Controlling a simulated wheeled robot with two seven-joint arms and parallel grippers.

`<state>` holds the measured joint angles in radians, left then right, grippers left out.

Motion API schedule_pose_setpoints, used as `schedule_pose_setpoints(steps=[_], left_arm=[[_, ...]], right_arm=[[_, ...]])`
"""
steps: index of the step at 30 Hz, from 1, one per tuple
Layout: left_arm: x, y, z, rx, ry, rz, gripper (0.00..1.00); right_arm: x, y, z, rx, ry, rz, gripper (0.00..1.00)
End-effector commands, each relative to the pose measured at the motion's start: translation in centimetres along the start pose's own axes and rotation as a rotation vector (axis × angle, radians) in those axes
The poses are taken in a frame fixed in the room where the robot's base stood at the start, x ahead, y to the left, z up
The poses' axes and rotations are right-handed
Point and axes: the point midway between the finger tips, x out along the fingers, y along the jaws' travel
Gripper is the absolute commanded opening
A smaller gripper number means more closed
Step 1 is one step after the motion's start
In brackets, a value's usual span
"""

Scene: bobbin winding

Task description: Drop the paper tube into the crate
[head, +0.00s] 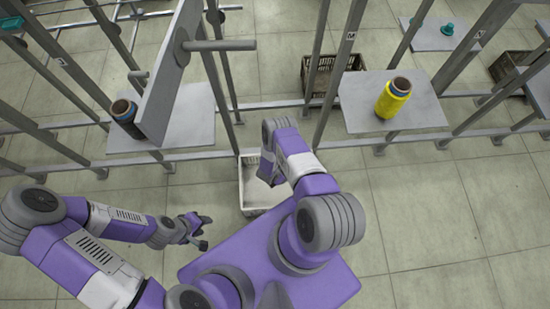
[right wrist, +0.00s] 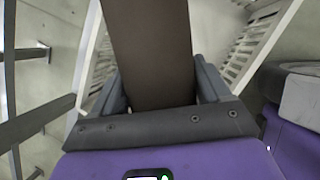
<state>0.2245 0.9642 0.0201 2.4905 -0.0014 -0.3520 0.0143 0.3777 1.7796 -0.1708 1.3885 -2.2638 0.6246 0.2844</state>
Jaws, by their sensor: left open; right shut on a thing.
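A brown paper tube (right wrist: 150,45) is held between the two fingers of my right gripper (right wrist: 162,85) in the right wrist view. It reaches out past the top edge of that view. The white crate (head: 246,188) stands on the floor in the head view, partly covered by my right arm. Its slatted wall (right wrist: 252,42) shows beyond the tube in the right wrist view, so the tube is over or in the crate; I cannot tell its height. My left gripper (head: 200,229) is open and empty, left of the crate.
A metal rack (head: 320,75) stands behind the crate. Its right plate (head: 425,112) holds a yellow bobbin (head: 393,98); its left plate (head: 195,125) holds a dark bobbin (head: 126,117). A brown crate (head: 343,66) lies behind the rack. Floor at right is clear.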

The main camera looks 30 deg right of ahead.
Motion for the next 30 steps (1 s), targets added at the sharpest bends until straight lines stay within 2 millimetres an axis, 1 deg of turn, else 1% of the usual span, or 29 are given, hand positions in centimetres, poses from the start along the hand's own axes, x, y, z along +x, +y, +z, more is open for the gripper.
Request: schedule_pose_setpoints(steps=[15,19,26,27,29,30], left_arm=[[4.5,-1.7,-0.2,-0.001,-0.001,0.0,0.43],[4.9,-1.9,-0.2,-0.001,-0.001,0.0,0.43],[4.7,-1.8,-0.2,0.0,0.0,0.0,0.43],[4.7,-1.8,-0.2,0.0,0.0,0.0,0.43],[4.7,-1.8,-0.2,0.0,0.0,0.0,0.43],[4.7,-1.8,-0.2,0.0,0.0,0.0,0.43]], right_arm=[[5.0,-0.6,-2.1,0.001,0.0,0.0,0.45],[5.4,-0.6,-2.2,0.001,0.0,0.0,0.45],[5.3,-0.6,-2.2,0.001,0.0,0.0,0.45],[5.2,-0.6,-2.2,0.001,0.0,0.0,0.81],[5.2,-0.6,-2.2,0.001,0.0,0.0,0.9],[5.3,-0.6,-2.2,0.001,0.0,0.0,0.96]])
